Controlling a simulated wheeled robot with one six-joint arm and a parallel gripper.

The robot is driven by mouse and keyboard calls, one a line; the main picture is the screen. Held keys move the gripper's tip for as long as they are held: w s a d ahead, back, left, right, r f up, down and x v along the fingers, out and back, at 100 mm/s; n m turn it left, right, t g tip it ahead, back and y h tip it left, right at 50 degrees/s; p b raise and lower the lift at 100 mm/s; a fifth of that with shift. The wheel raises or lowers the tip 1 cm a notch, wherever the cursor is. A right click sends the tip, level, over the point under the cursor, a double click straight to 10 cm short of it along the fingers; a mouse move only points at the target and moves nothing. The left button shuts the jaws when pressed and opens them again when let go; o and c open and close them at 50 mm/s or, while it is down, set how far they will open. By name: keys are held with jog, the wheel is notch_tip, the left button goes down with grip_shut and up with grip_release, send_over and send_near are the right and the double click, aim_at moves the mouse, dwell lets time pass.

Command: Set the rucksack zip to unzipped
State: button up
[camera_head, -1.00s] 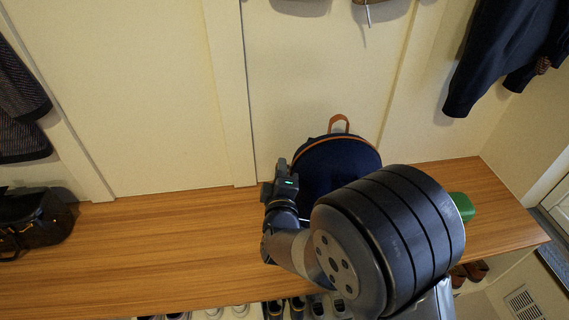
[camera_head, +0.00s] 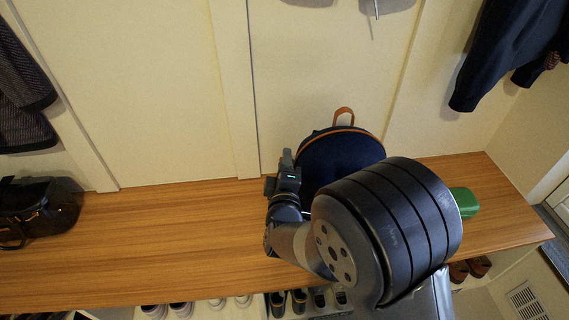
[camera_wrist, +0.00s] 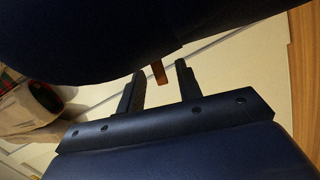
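The navy rucksack (camera_head: 335,160) stands upright on the wooden bench against the wall. It has an orange-brown trim along its top edge and a tan loop on top. My arm covers its lower right part. My gripper (camera_head: 286,160) is at its left side. In the wrist view my gripper (camera_wrist: 160,80) is open, its two dark fingers apart. The dark rucksack body (camera_wrist: 90,35) fills the top of that view. A small orange-brown tab (camera_wrist: 158,72) shows between the fingertips, apparently ungripped; I cannot tell if it is the zip pull. The zip's state is unclear.
The wooden bench (camera_head: 150,240) is clear to the left, up to a black bag (camera_head: 38,210). A green object (camera_head: 465,202) sits right of my arm. Shoes (camera_head: 290,302) stand in cubbies below. Dark clothing (camera_head: 510,55) hangs at upper right.

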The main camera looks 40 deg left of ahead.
jog(key=p+v, duration=0.1)
jog(key=v, duration=0.9)
jog(key=shift+s+d, duration=0.25)
jog(key=shift+s, duration=0.1)
jog(key=shift+w+a, duration=0.1)
jog(key=x, duration=1)
jog(key=shift+w+r+b, duration=0.2)
jog(key=shift+w+b, duration=0.1)
jog(key=shift+b, duration=0.15)
jog(key=shift+s+a+f, duration=0.1)
jog(key=shift+f, duration=0.05)
